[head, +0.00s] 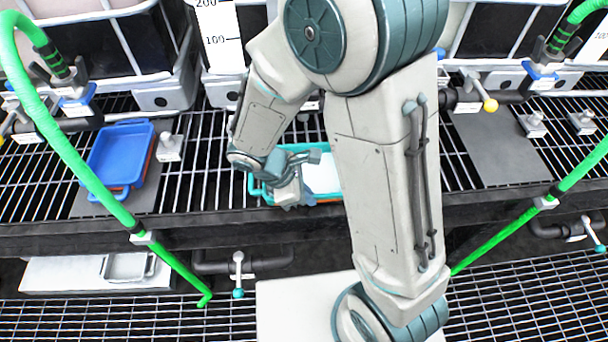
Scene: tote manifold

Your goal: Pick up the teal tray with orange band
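A teal tray (332,155) with a pale inside lies on the dark grating shelf near the middle of the head view. A bit of orange shows low at its front edge. My arm hides its right part. My gripper (293,190) is at the tray's left front edge, pointing down, and overlaps its rim in the picture. Its fingertips are small and partly hidden, so I cannot tell whether they are open, shut or touching the rim.
A blue tray (117,155) rests at the left over something orange. Valves and pipes line the back, below large white-framed tanks. Green hoses (75,160) (515,222) hang at left and right. A grey plate (500,150) on the right is bare. The shelf's dark front edge (180,236) runs across.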

